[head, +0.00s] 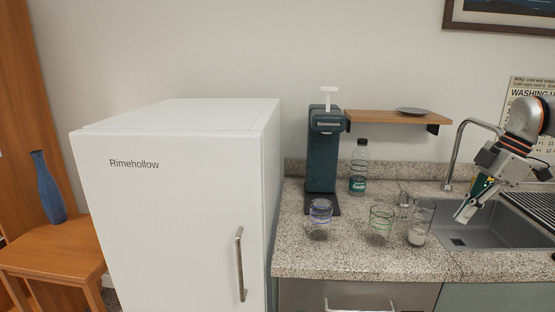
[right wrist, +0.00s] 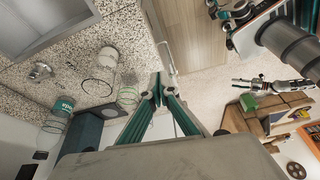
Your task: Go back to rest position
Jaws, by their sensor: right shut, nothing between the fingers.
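My right gripper (head: 464,214) is shut and empty, above the left part of the sink (head: 480,228) and just right of the glasses. In the right wrist view its fingertips (right wrist: 160,78) meet with nothing between them. My left gripper does not show in the head view. A grey gripper at the right of the right wrist view (right wrist: 240,82) looks like my left one, too small to tell whether it is open.
On the granite counter (head: 350,258) stand a blue-ringed glass (head: 320,214), a green-ringed glass (head: 381,222) and a glass with white contents (head: 418,232). Behind are a dark dispenser (head: 321,155) and a bottle (head: 359,168). A faucet (head: 456,150) stands beside my right arm. A white fridge (head: 180,200) is left.

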